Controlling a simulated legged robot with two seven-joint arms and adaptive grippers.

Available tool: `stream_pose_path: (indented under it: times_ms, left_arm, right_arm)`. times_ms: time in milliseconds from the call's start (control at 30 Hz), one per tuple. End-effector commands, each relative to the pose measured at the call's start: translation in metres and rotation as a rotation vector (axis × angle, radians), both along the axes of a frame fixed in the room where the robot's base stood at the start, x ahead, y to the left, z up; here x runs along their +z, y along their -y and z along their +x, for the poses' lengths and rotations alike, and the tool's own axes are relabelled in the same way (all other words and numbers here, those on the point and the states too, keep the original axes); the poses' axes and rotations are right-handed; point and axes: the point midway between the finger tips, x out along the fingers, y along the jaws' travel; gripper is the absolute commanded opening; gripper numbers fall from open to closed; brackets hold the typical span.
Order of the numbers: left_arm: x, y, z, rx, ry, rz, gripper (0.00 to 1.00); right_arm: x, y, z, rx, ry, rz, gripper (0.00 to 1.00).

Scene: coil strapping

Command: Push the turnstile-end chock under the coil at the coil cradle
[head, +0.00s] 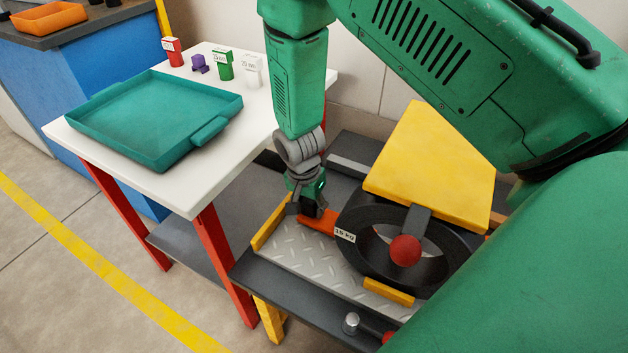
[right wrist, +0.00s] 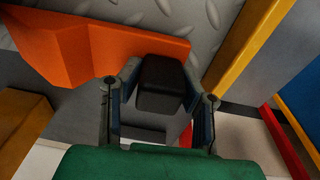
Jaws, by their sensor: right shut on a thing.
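The orange chock (head: 318,222) lies on the tread-plate deck of the coil cradle (head: 290,250), at the left side of the coil. The coil (head: 358,260) is a black ring with a "15 kg" label, and the chock's right end appears close to it; contact cannot be told. My right gripper (head: 308,207) reaches down onto the chock's left end. In the right wrist view the chock (right wrist: 110,50) is an orange wedge, and my right gripper (right wrist: 158,92) is closed around its black grip block (right wrist: 162,82). My left gripper is out of view.
A yellow panel (head: 435,150) and a red ball (head: 405,250) on a dark bar stand at the coil. A yellow block (head: 388,291) sits at its front. A white table (head: 185,185) with a teal tray (head: 150,120) stands left. My right arm hides the right side.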

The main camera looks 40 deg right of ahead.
Motion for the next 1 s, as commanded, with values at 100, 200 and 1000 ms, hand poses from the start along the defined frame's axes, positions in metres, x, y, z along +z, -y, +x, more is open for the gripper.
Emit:
stream_pose_path:
  times_ms: [100,200,1000]
  left_arm:
    - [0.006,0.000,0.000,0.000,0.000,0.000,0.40]
    - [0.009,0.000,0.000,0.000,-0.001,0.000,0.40]
    - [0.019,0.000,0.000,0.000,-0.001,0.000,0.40]
  right_arm:
    - [0.001,-0.012,-0.004,0.004,-0.001,-0.001,0.00]
    - [0.001,-0.021,-0.008,0.003,-0.001,0.000,0.00]
    - [-0.006,-0.047,-0.019,0.000,0.001,0.000,0.00]
